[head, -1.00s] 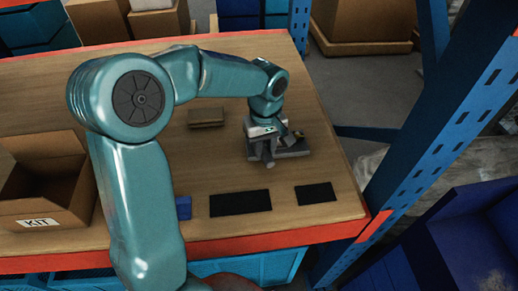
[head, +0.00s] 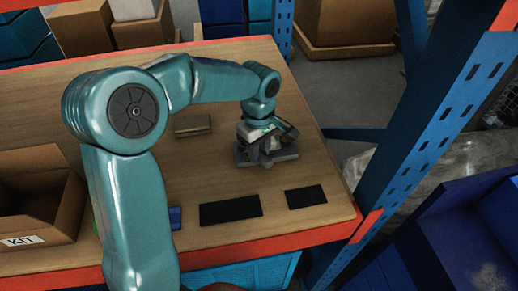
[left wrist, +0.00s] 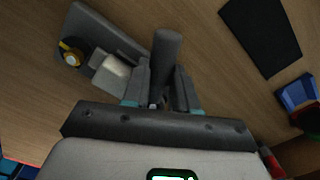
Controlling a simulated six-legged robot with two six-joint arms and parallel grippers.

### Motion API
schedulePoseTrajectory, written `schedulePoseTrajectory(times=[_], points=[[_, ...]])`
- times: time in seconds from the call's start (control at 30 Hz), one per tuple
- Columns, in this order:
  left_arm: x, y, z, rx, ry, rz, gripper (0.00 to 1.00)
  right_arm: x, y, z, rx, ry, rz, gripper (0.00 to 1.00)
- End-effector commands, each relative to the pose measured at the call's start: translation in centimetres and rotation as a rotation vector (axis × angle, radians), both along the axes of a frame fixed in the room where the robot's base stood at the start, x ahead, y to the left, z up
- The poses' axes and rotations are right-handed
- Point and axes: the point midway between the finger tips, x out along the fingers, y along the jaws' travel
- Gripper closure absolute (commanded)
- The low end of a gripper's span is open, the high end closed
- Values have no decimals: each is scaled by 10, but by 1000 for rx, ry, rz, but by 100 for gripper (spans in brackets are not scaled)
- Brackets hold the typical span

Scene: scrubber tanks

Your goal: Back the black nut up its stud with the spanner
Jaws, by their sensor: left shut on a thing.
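My left gripper (head: 264,143) is low over a grey fixture (head: 288,155) on the right part of the wooden table. In the left wrist view its fingers (left wrist: 160,90) are shut on a dark grey rounded bar (left wrist: 166,52), which looks like the spanner's handle. The spanner's head is hidden. The fixture's grey plate (left wrist: 102,30) shows beside the fingers, with a pale block and a round part with a yellow band (left wrist: 70,52) on it. I cannot make out the black nut or its stud for certain. My right gripper is not in view.
An open KIT carton (head: 38,205) stands at the left. Two black mats (head: 231,210) (head: 306,196) and a small blue object (head: 175,218) lie near the front edge. A flat tan block (head: 193,124) lies behind. A blue rack upright (head: 430,150) stands at the right.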

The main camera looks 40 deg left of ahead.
Motion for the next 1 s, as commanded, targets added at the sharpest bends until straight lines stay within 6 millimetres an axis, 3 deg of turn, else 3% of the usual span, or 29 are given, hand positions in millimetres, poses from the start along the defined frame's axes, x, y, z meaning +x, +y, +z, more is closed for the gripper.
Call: schedulePoseTrajectory(times=[0.2,1.0], points=[[-6,1,0,0,-1,-96,100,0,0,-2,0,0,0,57],[-5,1,16,0,0,-99,100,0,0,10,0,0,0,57]])
